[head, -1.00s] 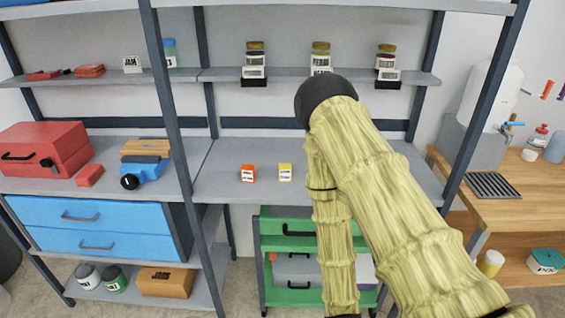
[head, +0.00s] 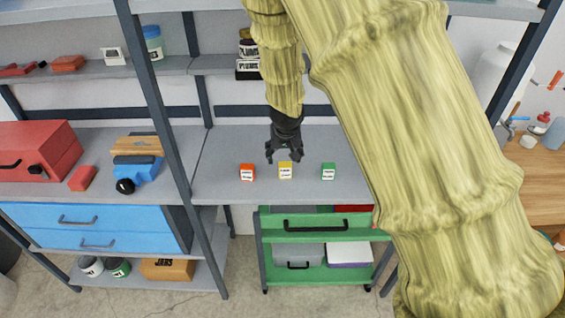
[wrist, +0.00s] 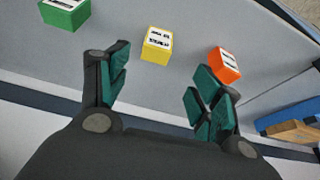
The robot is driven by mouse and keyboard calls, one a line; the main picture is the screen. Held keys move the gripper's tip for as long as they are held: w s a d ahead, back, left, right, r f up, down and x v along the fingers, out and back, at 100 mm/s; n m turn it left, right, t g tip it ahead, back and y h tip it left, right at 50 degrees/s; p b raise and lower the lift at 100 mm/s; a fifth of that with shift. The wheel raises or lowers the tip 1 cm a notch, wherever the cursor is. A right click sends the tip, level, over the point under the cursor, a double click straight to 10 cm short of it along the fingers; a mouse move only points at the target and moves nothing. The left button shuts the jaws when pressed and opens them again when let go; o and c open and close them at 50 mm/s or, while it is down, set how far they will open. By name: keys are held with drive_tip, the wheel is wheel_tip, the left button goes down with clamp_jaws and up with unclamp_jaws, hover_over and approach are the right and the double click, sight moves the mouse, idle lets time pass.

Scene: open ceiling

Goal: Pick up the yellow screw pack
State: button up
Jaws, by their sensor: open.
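The yellow screw pack (head: 285,171) is a small box with a white label, standing on the grey shelf (head: 225,185) in the head view. An orange pack (head: 247,173) stands to its left and a green pack (head: 328,171) to its right. My gripper (head: 285,158) is open and empty, just behind and above the yellow pack. In the wrist view the yellow pack (wrist: 157,45) lies ahead of the gap between my open fingers (wrist: 160,90), apart from them. The orange pack (wrist: 225,65) is near the right fingers, and the green pack (wrist: 64,14) is at upper left.
A shelf upright (head: 165,120) stands left of the packs. A red toolbox (head: 38,152) and a blue tool (head: 140,172) sit on the left bay. A green cart (head: 300,235) stands below. Bare shelf lies around the packs.

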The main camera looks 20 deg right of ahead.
sight(286, 165)
drive_tip(key=x, duration=0.5)
drive_tip(key=shift+w+d, duration=0.1)
drive_tip(key=shift+d, duration=0.05)
drive_tip(key=shift+x, duration=1.65)
drive_tip(key=shift+b+x, duration=0.3)
drive_tip(key=shift+x, duration=0.75)
drive_tip(key=shift+d, duration=0.15)
drive_tip(key=c, duration=1.1)
